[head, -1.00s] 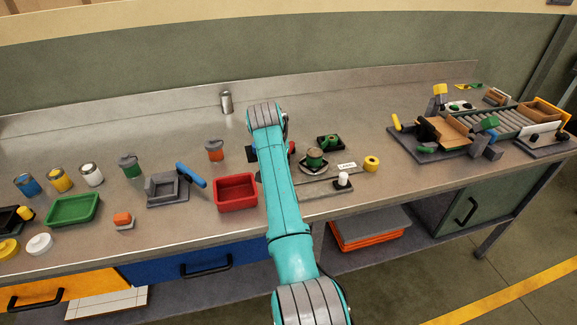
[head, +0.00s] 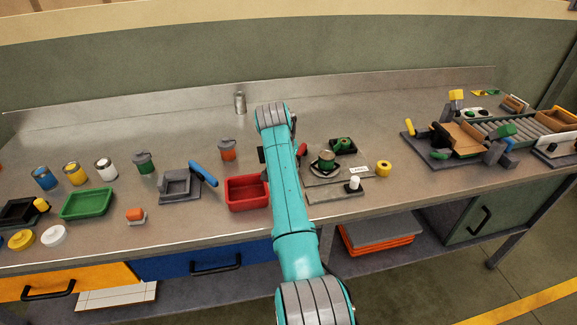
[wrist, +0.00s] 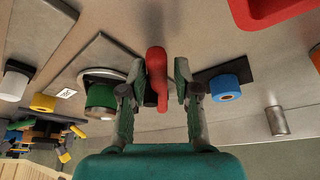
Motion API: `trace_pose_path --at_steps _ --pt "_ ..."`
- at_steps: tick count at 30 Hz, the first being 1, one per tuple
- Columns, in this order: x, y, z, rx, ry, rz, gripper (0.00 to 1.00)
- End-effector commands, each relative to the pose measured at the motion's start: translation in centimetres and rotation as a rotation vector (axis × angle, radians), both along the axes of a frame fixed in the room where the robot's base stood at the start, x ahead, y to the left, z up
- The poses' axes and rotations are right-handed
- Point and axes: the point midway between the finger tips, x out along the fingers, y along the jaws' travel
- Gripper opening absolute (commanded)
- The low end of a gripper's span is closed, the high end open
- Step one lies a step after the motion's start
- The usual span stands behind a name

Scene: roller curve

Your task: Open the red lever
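In the wrist view the red lever (wrist: 156,65) stands between the two fingers of my gripper (wrist: 160,82), with its rounded end toward the picture's top. The fingers are apart, one on each side of the lever. A gap shows on the right side; the left finger is very close to the lever, and I cannot tell whether it touches. In the head view only a small red part of the lever (head: 302,150) shows at the right edge of my arm. My gripper and the lever's base are hidden behind the arm there.
A metal can (head: 240,102) stands at the back. The roller conveyor (head: 497,130) is at the right.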

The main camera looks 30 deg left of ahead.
Motion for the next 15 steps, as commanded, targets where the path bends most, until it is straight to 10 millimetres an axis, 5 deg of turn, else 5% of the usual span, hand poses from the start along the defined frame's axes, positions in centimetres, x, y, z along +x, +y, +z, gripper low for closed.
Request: trace_pose_path --at_steps 5,15 --pt "-0.4 0.0 0.9 0.000 -0.001 0.000 0.31" --pt "-2.8 -0.3 6.9 0.003 -0.003 0.001 0.31"
